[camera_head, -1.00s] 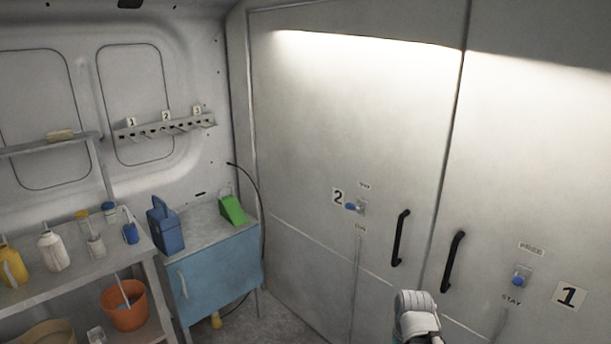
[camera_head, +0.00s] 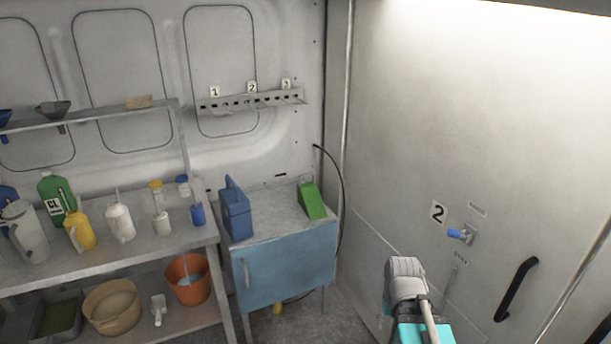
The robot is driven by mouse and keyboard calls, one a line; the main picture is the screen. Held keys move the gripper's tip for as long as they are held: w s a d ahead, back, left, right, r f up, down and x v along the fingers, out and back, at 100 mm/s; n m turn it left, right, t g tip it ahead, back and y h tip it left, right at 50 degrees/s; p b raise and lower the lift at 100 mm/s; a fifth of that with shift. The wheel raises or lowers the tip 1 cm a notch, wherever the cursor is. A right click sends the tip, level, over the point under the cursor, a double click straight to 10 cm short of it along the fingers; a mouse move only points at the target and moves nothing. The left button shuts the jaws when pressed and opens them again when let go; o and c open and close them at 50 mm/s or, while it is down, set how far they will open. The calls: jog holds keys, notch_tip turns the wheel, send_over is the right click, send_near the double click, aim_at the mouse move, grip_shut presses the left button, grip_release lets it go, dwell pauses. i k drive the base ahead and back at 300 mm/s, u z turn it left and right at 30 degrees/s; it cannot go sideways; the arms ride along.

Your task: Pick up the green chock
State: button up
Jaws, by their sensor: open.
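The green chock (camera_head: 312,200) is a wedge shape and sits on the top right of the blue cabinet (camera_head: 290,275), close to the back wall. It stands to the right of a dark blue can (camera_head: 236,210), apart from it. Part of my arm, grey and teal, shows at the bottom right in front of the large door. No gripper fingers can be made out, and nothing touches the chock.
A shelf bench (camera_head: 150,242) with several bottles and jugs stands left of the cabinet. An orange bucket (camera_head: 190,290) is on its lower shelf. A numbered hook rail (camera_head: 250,103) is on the wall above. A black hose (camera_head: 341,190) hangs right of the cabinet.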

aim_at(308, 197)
jog(key=u, duration=0.2)
jog(key=i, duration=0.85)
jog(key=u, duration=0.45)
jog(key=i, duration=0.9)
jog(key=u, duration=0.2)
jog(key=k, duration=0.9)
jog(key=u, duration=0.15)
jog(key=i, duration=0.35)
